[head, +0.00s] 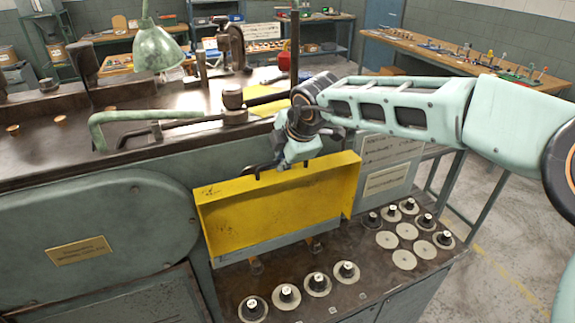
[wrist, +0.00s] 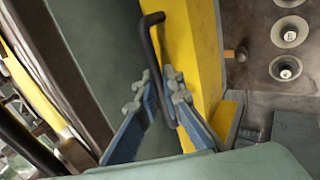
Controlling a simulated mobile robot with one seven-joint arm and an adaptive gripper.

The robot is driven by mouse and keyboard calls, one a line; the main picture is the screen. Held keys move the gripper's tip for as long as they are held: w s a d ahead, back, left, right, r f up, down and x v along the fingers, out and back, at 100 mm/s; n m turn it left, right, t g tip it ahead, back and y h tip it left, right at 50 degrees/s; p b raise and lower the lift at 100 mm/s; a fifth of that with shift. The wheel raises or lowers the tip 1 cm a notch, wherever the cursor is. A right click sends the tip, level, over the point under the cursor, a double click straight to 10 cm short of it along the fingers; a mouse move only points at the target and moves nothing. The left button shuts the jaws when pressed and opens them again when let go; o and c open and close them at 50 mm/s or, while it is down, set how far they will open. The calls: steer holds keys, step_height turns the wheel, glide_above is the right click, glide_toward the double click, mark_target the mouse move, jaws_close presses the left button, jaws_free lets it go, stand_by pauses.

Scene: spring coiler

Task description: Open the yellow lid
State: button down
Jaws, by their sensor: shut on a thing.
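The yellow lid (head: 275,213) is a worn yellow panel on the front of the grey-green machine, with a folded side at its right end. It stands roughly upright. In the wrist view its yellow face (wrist: 184,40) runs along the right of the fingers. A dark bent bar handle (wrist: 152,38) lies along the lid. My gripper (head: 280,168) is at the lid's upper edge. In the wrist view its blue fingers (wrist: 162,84) are shut on the handle, one on each side. The lower part of the handle is partly hidden by the fingers.
Below the lid, a dark ledge carries several black knobs on pale discs (head: 318,283). A green lamp (head: 157,47) and a bent green bar (head: 97,130) stand over the machine top at left. Open floor (head: 500,225) lies at right.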

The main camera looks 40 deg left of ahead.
steer(key=shift+w+a, duration=0.2)
steer(key=shift+a, duration=0.2)
steer(key=shift+h, duration=0.3)
steer(key=c, duration=2.3)
jaws_free()
steer(key=shift+c, duration=0.2)
steer(key=shift+r, duration=0.1)
steer(key=v, duration=1.1)
steer(key=shift+d+r, duration=0.25)
steer(key=shift+d, duration=0.05)
